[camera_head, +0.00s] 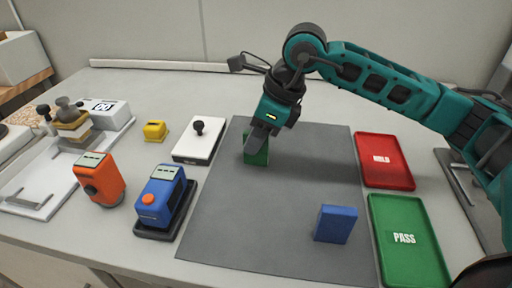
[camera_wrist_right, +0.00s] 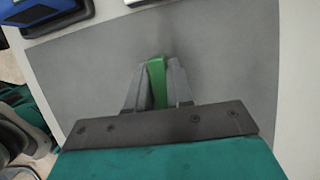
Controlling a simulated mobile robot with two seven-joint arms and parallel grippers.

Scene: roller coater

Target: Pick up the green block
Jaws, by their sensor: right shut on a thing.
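The green block (camera_head: 257,155) stands at the far left part of the dark grey mat (camera_head: 280,206). My right gripper (camera_head: 256,146) reaches down over it from above and hides part of it. In the right wrist view, the green block (camera_wrist_right: 157,82) sits between the two grey fingers of my right gripper (camera_wrist_right: 157,86), which are shut on it. Whether the block is still touching the mat is hard to tell. My left gripper is not in view.
A blue block (camera_head: 335,224) stands on the mat's near right. A red tray (camera_head: 384,161) and a green PASS tray (camera_head: 410,240) lie to the right. A white plate with a black knob (camera_head: 198,140), a blue device (camera_head: 161,196) and an orange device (camera_head: 99,178) stand left.

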